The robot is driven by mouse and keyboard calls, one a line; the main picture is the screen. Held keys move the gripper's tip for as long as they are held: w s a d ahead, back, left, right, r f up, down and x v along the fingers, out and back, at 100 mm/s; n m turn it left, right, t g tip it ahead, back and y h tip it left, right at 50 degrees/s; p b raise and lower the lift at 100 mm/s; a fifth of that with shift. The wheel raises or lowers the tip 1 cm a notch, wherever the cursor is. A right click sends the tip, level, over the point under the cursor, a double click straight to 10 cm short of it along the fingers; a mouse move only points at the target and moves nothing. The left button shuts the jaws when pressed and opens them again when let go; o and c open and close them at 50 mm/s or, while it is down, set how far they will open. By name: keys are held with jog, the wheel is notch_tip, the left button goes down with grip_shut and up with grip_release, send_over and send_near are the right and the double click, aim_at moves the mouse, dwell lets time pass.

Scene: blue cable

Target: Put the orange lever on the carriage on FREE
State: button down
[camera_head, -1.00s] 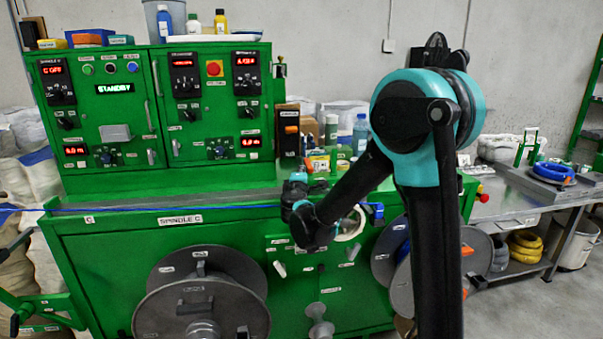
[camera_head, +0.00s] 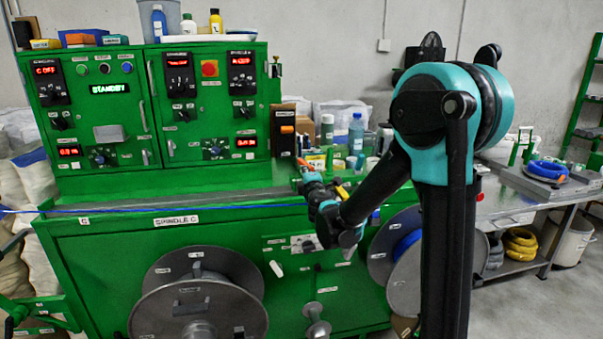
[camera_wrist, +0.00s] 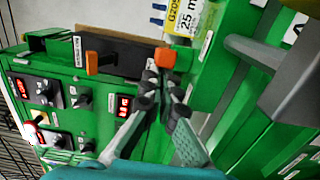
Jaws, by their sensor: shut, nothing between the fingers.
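My gripper (camera_wrist: 160,90) is shut and empty; its fingertips lie close together. In the wrist view an orange lever end (camera_wrist: 164,58) shows just beyond the fingertips, but I cannot tell whether they touch it. The same orange piece seems to show beside my gripper in the head view (camera_head: 303,164). A second orange handle (camera_wrist: 92,63) sits on a black plate (camera_wrist: 125,54) to the left; it also shows on the cabinet's right side in the head view (camera_head: 287,129). The carriage body is mostly hidden by my gripper, and no FREE marking is readable.
The green cabinet (camera_head: 110,220) carries control panels and a blue cable (camera_head: 120,209) along its front. Bottles (camera_head: 356,133) and a yellow label (camera_wrist: 188,17) are close behind my gripper. A grey part (camera_wrist: 290,85) stands at right in the wrist view. Large reels (camera_head: 200,300) are below.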

jog(key=shift+w+d, duration=0.15)
jog(key=shift+d, duration=0.7)
